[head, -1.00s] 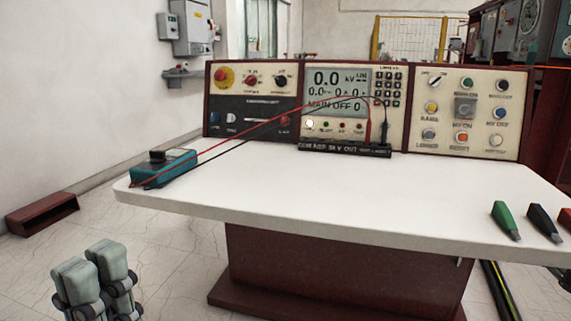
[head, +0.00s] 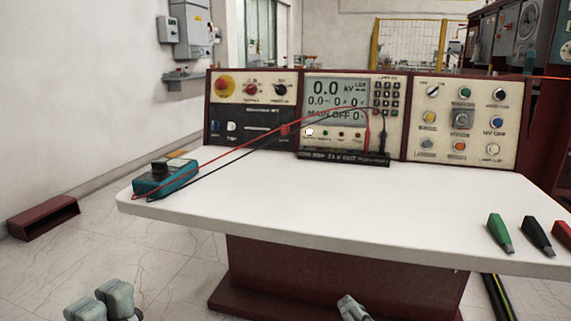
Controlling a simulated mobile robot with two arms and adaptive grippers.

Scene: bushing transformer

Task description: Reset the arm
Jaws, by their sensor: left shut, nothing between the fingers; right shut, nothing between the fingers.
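My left gripper (head: 103,301) is at the bottom left edge of the head view, in front of and below the white table. Its two grey-green fingers are close together with nothing between them, so it is shut and empty. My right gripper (head: 350,307) shows only in part at the bottom middle, in front of the table's dark red pedestal. Its fingers are together and hold nothing that I can see. Neither gripper touches the table. The rest of both arms is out of view.
The white table (head: 310,213) carries a control console (head: 360,120) at its back. A teal meter (head: 165,178) with red and black leads stands at its left. Green (head: 500,233), black (head: 538,236) and red (head: 563,235) clips lie at the right. The table's middle is clear.

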